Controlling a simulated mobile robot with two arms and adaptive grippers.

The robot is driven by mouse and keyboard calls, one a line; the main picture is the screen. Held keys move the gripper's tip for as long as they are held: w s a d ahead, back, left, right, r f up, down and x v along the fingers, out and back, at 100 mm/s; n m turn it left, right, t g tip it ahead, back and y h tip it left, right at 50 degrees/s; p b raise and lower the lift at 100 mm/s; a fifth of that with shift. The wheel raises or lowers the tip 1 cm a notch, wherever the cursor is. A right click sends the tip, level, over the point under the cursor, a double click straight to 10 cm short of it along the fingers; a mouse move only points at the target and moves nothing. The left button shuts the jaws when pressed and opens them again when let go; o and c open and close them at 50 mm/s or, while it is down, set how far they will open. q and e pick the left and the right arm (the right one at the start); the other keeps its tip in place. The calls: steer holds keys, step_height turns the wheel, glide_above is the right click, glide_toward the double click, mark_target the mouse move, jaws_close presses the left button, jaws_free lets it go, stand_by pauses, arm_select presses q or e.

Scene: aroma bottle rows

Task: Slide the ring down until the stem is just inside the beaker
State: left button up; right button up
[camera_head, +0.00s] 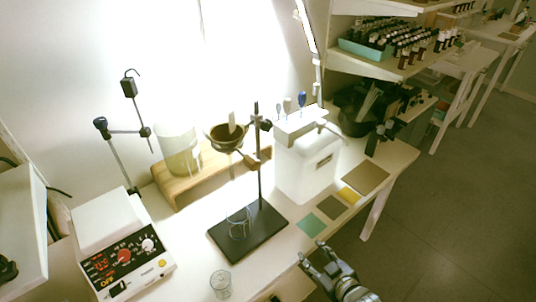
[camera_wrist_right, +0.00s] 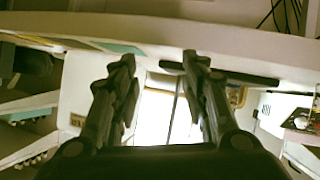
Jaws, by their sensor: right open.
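The ring stand has a black base (camera_head: 262,238) and an upright rod (camera_head: 259,185) on the white bench. Near the rod's top, the ring holds a funnel (camera_head: 225,135) with a brown, bowl-like lining. Its pale stem is faint against the bright background. A small clear beaker (camera_head: 238,224) stands on the base below the funnel, with a visible gap between them. My right gripper (camera_head: 313,253) is open and empty at the bench's front edge, right of the stand and apart from it. Its open fingers (camera_wrist_right: 159,62) also show in the right wrist view. My left gripper is out of view.
A hotplate (camera_head: 125,250) stands left and another glass (camera_head: 221,284) at the front. A wooden riser (camera_head: 185,185) with a large vessel (camera_head: 179,150) is behind. A white container (camera_head: 307,165) stands close right of the rod. Flat coloured cards (camera_head: 312,224) lie on the right.

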step_height(320, 180, up, 7)
steer(key=a, duration=0.3)
steer(key=n+t+y+p, duration=0.3)
steer(key=n+y+p, duration=0.2)
steer(key=y, duration=0.1)
glide_toward(257, 166)
steer(key=w, duration=0.1)
steer(key=p+x, duration=0.2)
steer(key=x, duration=0.8)
steer(key=shift+s+a, duration=0.15)
steer(key=shift+a, duration=0.1)
steer(key=shift+w+a+f+p, duration=0.1)
steer(key=shift+w+a+p, duration=0.2)
steer(key=shift+w, duration=0.2)
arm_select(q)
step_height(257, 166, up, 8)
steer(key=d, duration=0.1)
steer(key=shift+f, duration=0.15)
arm_select(e)
jaws_close()
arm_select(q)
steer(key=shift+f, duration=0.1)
arm_select(e)
steer(key=shift+f, duration=0.1)
